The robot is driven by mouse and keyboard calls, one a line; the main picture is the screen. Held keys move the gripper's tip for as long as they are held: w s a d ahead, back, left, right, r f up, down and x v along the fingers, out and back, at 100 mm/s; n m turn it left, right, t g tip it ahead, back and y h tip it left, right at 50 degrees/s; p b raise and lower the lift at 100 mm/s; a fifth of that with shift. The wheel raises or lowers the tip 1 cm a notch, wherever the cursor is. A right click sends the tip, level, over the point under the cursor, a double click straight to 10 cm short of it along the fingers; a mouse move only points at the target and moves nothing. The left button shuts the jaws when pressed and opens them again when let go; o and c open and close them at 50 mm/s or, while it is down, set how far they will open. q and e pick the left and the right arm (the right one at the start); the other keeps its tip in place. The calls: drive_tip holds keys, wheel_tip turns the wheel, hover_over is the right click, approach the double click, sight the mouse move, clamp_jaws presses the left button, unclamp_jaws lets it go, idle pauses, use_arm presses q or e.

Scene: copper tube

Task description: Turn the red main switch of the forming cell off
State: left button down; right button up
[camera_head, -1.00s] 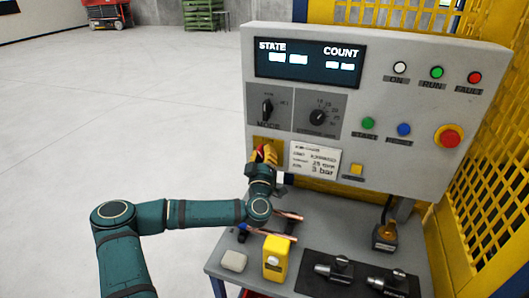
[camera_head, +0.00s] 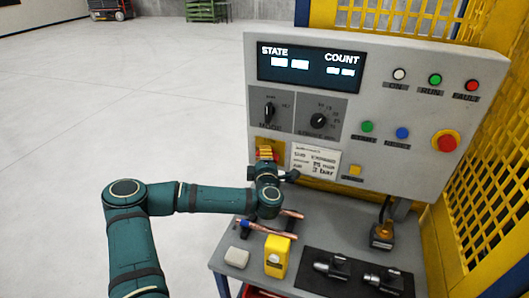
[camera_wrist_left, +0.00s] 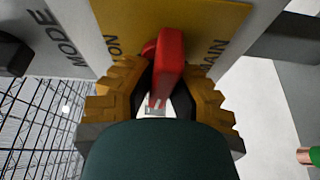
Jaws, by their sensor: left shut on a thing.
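The red main switch handle (camera_wrist_left: 170,62) stands out from a yellow plate (camera_wrist_left: 120,25) lettered ON and MAIN in the left wrist view. My left gripper (camera_wrist_left: 163,82) is shut on the handle, with its yellow ribbed fingers on either side of it. In the head view my left gripper (camera_head: 266,154) is at the yellow plate (camera_head: 264,142), low on the left of the grey control panel (camera_head: 215,0). There the gripper and wrist largely hide the switch. My right gripper is not in view.
The mode knob (camera_head: 269,110) is just above the switch, and a white label card (camera_head: 315,160) is beside it. Below are a bench with copper tubes (camera_head: 270,229), a yellow box (camera_head: 277,257) and dark tooling (camera_head: 331,267). Yellow mesh guarding (camera_head: 480,195) stands at the right.

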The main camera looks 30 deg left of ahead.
use_arm(q)
drive_tip(key=shift+r+n, duration=0.1)
drive_tip(key=shift+n, duration=0.5)
drive_tip(key=c, duration=0.9)
unclamp_jaws()
drive_tip(key=shift+c, duration=0.2)
drive_tip(key=v, duration=1.2)
